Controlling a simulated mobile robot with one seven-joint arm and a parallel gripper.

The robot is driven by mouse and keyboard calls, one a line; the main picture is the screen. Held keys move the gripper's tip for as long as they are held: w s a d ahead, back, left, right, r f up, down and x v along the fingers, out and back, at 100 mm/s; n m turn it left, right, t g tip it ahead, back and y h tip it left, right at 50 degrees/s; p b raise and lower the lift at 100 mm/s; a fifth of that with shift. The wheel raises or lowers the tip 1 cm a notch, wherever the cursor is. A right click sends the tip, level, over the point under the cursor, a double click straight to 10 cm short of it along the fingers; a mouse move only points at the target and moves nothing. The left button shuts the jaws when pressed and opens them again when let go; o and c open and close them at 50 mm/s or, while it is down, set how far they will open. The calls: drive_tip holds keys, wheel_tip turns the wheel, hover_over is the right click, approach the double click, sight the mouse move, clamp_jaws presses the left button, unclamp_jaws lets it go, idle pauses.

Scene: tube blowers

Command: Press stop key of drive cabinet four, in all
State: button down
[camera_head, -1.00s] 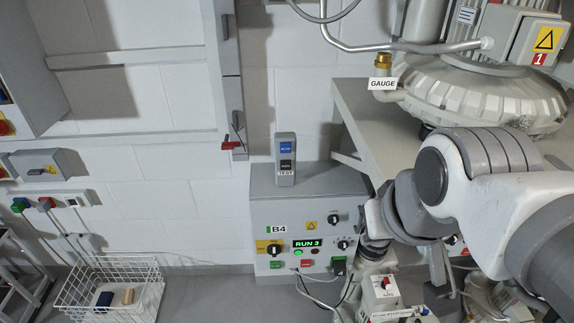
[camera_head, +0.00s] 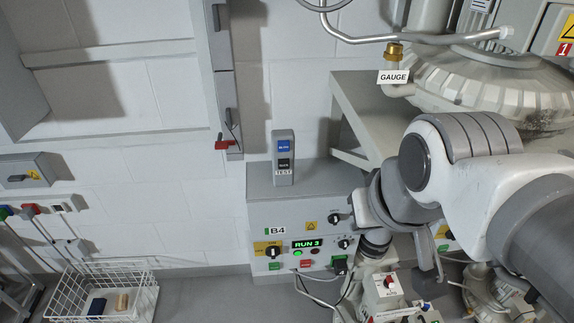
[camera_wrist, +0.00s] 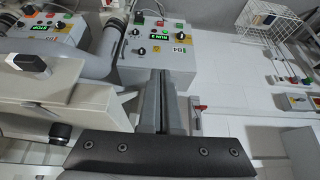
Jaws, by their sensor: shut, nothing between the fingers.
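The drive cabinet marked B4 (camera_head: 285,212) is a grey box by the white wall in the head view, its green display (camera_head: 305,244) reading RUN 3. A red key (camera_head: 306,263) sits low on its front, right of a green key (camera_head: 275,266); this red key looks like the stop key. In the wrist view the cabinet (camera_wrist: 133,68) appears upside down, with its red key (camera_wrist: 158,25) near the upper edge. My gripper (camera_wrist: 165,73) is shut and empty, its fingertips overlapping the cabinet's picture, apparently short of the keys.
A white wire basket (camera_head: 62,300) is on the floor at left. A grey table (camera_head: 350,100) with a pump stands at right. Another cabinet's STOP display (camera_wrist: 38,28) shows in the wrist view.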

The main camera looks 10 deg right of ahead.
wheel_tip(320, 180, down, 18)
drive_tip(key=w+d+n+g+h+b, duration=0.1)
drive_tip(key=w+d+g+b, duration=0.1)
drive_tip(key=b, duration=1.2)
drive_tip(key=w+d+f+n+h, duration=0.2)
drive_tip(key=w+f+n+h, duration=0.3)
drive_tip(key=w+f, duration=0.4)
drive_tip(key=w+d+f+n+h, duration=0.35)
drive_tip(key=w+f+n, duration=0.25)
drive_tip(key=w+f, duration=0.25)
drive_tip(key=a+f+n+t+y, duration=0.2)
drive_tip(key=a+f+n, duration=0.2)
drive_tip(key=f+n, duration=0.5)
drive_tip(key=w+a+f+n+t+y, duration=0.1)
drive_tip(key=f+n, duration=0.8)
drive_tip(key=f, duration=1)
drive_tip(key=a+t+y, duration=0.1)
drive_tip(key=a+t, duration=0.1)
drive_tip(key=a, duration=0.1)
drive_tip(key=shift+w+f+t, duration=0.25)
drive_tip(key=shift+f+t, duration=0.05)
drive_tip(key=shift+f, duration=0.1)
